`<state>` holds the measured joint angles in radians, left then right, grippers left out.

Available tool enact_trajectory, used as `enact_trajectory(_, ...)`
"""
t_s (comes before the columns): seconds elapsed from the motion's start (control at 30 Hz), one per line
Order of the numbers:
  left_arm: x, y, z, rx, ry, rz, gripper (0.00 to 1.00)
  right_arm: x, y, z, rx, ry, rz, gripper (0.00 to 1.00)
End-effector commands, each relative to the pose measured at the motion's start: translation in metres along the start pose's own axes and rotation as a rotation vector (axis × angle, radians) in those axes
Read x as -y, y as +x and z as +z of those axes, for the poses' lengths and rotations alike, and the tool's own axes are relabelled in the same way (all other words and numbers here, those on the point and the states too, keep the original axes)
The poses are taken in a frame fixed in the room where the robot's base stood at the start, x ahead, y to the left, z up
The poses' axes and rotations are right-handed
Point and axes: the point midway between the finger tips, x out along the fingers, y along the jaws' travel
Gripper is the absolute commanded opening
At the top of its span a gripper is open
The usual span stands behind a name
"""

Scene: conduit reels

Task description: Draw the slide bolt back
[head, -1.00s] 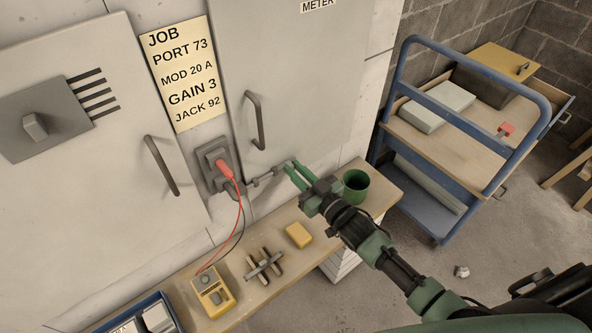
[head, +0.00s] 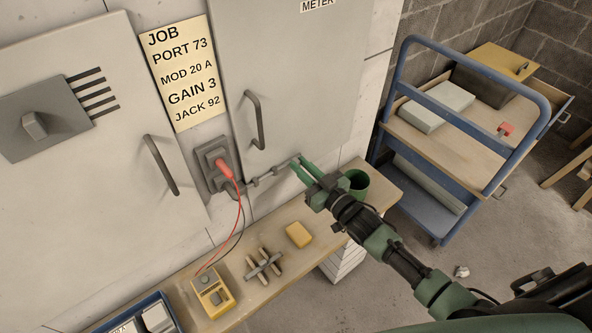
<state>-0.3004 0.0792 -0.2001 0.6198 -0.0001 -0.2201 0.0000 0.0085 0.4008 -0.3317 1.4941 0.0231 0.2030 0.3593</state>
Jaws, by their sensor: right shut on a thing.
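The slide bolt (head: 268,179) is a thin grey bar low on the grey METER cabinet door (head: 290,80), just right of a grey socket box. My right gripper (head: 303,170) is shut on the bolt's right end, with its green fingers around it. The fingers hide the held part. The bolt lies roughly level along the bottom of the door. My left gripper is not in view.
A red plug (head: 225,170) with red and black leads runs to a yellow meter (head: 213,292) on the wooden shelf (head: 262,290). A blue cart (head: 440,150) stands at right.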

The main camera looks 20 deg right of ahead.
Motion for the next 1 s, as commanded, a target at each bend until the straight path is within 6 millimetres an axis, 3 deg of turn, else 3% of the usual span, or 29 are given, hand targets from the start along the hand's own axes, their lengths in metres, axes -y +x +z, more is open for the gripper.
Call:
enact_trajectory(0.1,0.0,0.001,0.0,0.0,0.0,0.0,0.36,-0.013,0.0,-0.001,-0.001,-0.003,0.001,0.0)
enact_trajectory(0.33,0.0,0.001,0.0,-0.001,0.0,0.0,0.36,-0.015,0.0,-0.001,-0.001,-0.002,0.004,0.0)
enact_trajectory(0.37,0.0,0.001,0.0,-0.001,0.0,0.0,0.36,-0.015,0.0,-0.001,-0.001,-0.002,0.005,0.24)
enact_trajectory(0.4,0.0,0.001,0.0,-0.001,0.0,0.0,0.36,-0.015,0.0,-0.001,-0.001,-0.002,0.005,0.35)
enact_trajectory(0.43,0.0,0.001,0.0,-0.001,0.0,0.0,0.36,-0.015,0.0,-0.001,-0.001,-0.002,0.004,0.38)
enact_trajectory(0.77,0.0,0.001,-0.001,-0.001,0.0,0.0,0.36,-0.013,-0.003,0.0,0.0,-0.001,0.002,0.38)
enact_trajectory(1.0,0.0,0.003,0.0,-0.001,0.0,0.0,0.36,-0.013,-0.037,0.001,0.002,-0.001,0.003,0.38)
